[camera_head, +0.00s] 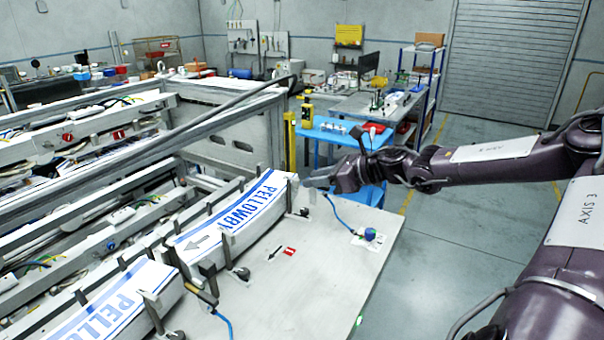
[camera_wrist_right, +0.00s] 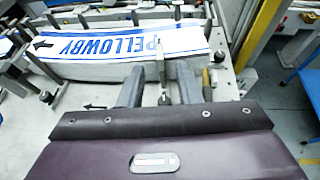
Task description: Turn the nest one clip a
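A white label stack with blue PELLOWBY print (camera_head: 240,215) lies in the near rail nest, held between upright posts; it also shows in the wrist view (camera_wrist_right: 120,45). A second PELLOWBY stack (camera_head: 110,305) lies at lower left. My right gripper (camera_head: 312,182) is at the far right end of the first stack. In the wrist view, its two grey fingers (camera_wrist_right: 160,88) stand apart. A slim upright clip or post (camera_wrist_right: 162,72) shows between them, with gaps on both sides. I cannot tell its depth relative to the fingertips. My left gripper is not in view.
The pale machine plate (camera_head: 320,260) is mostly clear, with a blue-capped fitting (camera_head: 370,234) and cable. Long metal bars (camera_head: 200,125) run behind the stacks. A blue table (camera_head: 345,132) stands beyond my right gripper. Open floor lies at right.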

